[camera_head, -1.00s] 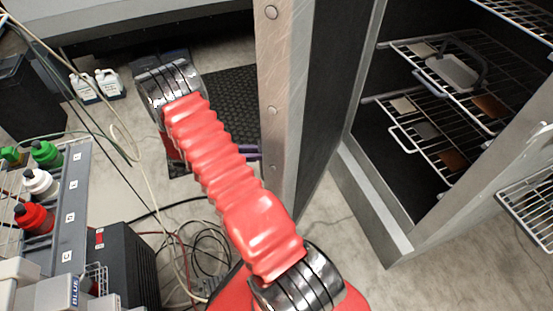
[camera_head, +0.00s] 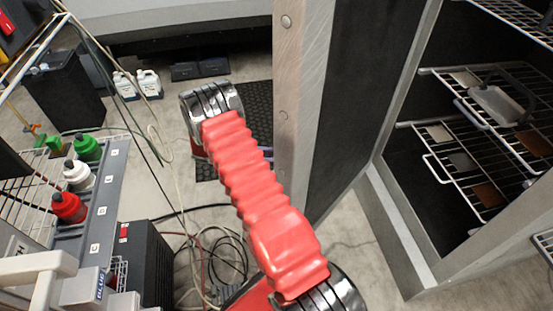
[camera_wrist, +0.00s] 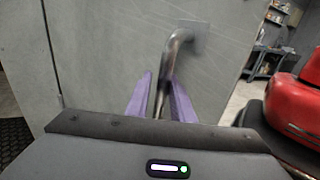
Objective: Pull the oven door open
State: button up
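The oven door (camera_head: 304,100) stands open in the head view, its metal edge towards me and its dark inner face turned right to the oven opening. In the wrist view its grey outer face (camera_wrist: 105,55) fills most of the picture. A bent metal bar handle (camera_wrist: 172,50) stands out from that face. The purple fingers of my gripper (camera_wrist: 161,85) lie on both sides of the handle and look closed on it. The handle's lower part is hidden behind my gripper body. In the head view the gripper is mostly hidden behind my red-sleeved arm and the door.
The oven (camera_head: 400,215) has wire racks (camera_head: 470,150) with trays and plates inside. At left are a bottle rack (camera_head: 95,205), a black box (camera_head: 150,262) and loose cables (camera_head: 215,250) on the floor. White jugs (camera_head: 137,85) stand at the back. Bare floor shows before the oven.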

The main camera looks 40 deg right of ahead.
jog(key=o, duration=0.3)
jog(key=shift+a, duration=0.1)
jog(key=shift+o, duration=0.2)
jog(key=shift+w+a, duration=0.1)
jog(key=v, duration=0.7)
jog(key=shift+w+a, duration=0.1)
